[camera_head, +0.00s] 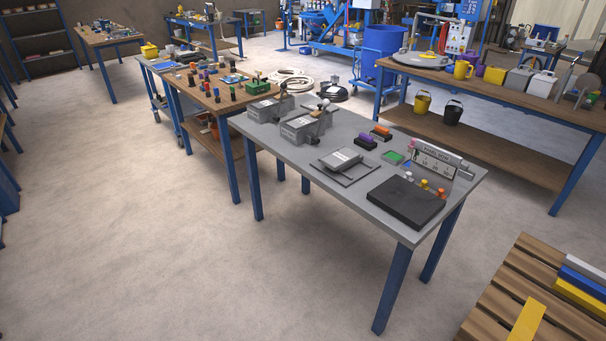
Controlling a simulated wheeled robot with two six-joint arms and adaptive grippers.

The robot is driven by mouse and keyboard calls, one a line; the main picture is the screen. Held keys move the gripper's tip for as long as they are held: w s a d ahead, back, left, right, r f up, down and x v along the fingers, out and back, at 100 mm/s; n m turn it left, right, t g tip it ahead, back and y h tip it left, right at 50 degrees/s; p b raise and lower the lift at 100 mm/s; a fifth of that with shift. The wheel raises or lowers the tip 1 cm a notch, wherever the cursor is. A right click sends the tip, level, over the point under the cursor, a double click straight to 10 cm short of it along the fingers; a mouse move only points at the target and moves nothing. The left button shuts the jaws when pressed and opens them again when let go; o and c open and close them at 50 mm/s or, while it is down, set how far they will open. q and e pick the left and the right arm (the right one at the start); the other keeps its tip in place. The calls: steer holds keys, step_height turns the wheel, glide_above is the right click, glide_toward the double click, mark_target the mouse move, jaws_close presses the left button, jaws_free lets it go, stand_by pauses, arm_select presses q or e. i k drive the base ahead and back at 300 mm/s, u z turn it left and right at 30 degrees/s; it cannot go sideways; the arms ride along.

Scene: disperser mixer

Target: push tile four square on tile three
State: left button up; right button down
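Neither of my grippers shows in the head view. No tile marked three or four can be made out at this size. On the grey steel table (290,160) a light grey block (342,159) sits on a thin dark grey plate (361,174); I cannot tell whether these are the tiles. A thick black slab (404,203) lies nearer the table's right front corner. A long grey holder with a white marked label (433,161) stands behind it, its lettering too small to read for certain.
Two grey boxy devices (305,128) stand on the table's left half. Purple (365,139) and orange-topped (381,131) blocks, a green pad (392,158) and small coloured-capped pieces (425,184) lie around the plate. A wooden pallet (497,305) is at lower right. The floor at left is clear.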

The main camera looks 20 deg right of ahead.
mark_target(338, 160)
steer(key=u, duration=0.6)
steer(key=i, duration=1.45)
steer(key=z, duration=0.6)
